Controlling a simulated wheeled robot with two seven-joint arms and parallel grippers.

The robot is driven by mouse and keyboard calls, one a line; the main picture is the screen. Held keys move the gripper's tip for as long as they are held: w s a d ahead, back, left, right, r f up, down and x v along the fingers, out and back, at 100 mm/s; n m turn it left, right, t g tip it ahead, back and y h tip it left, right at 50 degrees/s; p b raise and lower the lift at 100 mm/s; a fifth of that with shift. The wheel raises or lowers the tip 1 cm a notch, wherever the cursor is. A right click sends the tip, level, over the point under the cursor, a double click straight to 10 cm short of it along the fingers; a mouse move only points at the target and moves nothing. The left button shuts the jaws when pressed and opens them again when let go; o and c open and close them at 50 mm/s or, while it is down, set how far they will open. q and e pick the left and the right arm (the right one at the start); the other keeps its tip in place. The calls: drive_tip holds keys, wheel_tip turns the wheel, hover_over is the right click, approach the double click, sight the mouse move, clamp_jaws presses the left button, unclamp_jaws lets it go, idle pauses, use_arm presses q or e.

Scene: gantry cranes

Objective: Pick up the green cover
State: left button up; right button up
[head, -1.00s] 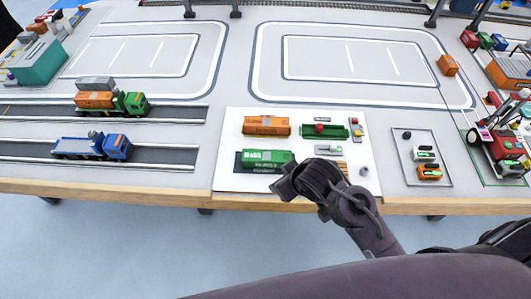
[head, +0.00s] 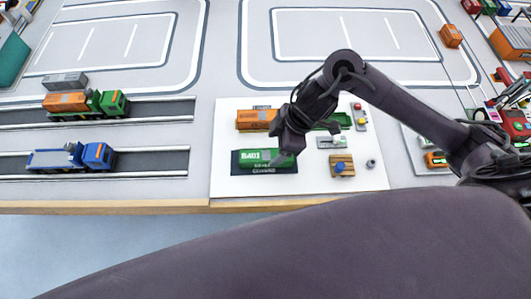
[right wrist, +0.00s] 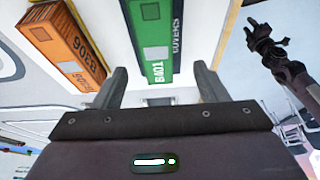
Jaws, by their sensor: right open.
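The green cover (head: 255,158), a long box with white lettering, lies on a dark labelled strip at the front left of a white board. It also shows in the right wrist view (right wrist: 152,30), top centre. My right gripper (head: 284,150) is above the right end of the cover and hides part of that end. In the right wrist view the two fingers (right wrist: 160,80) are spread, with the cover's end between and beyond them, and nothing is gripped. My left gripper (right wrist: 262,35) appears small at the upper right of the right wrist view, off the table's near side; its jaws are unclear.
An orange container (head: 256,119) lies just behind the green cover, also left in the right wrist view (right wrist: 62,45). A wooden block with a blue knob (head: 342,166) and a small grey ring (head: 372,163) lie to the right. The white board (head: 300,187) is bare along its front.

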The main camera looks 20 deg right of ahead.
sight(266, 155)
drive_tip(key=x, duration=0.5)
drive_tip(key=shift+w+d, duration=0.2)
drive_tip(key=shift+a+f, duration=0.1)
drive_tip(key=shift+f, duration=0.15)
drive_tip(key=c, duration=1.1)
use_arm(q)
drive_tip(key=shift+w+a+r, duration=0.1)
drive_tip(key=shift+w, duration=0.05)
use_arm(e)
drive_tip(key=shift+o, duration=0.2)
drive_tip(key=shift+w+r, duration=0.1)
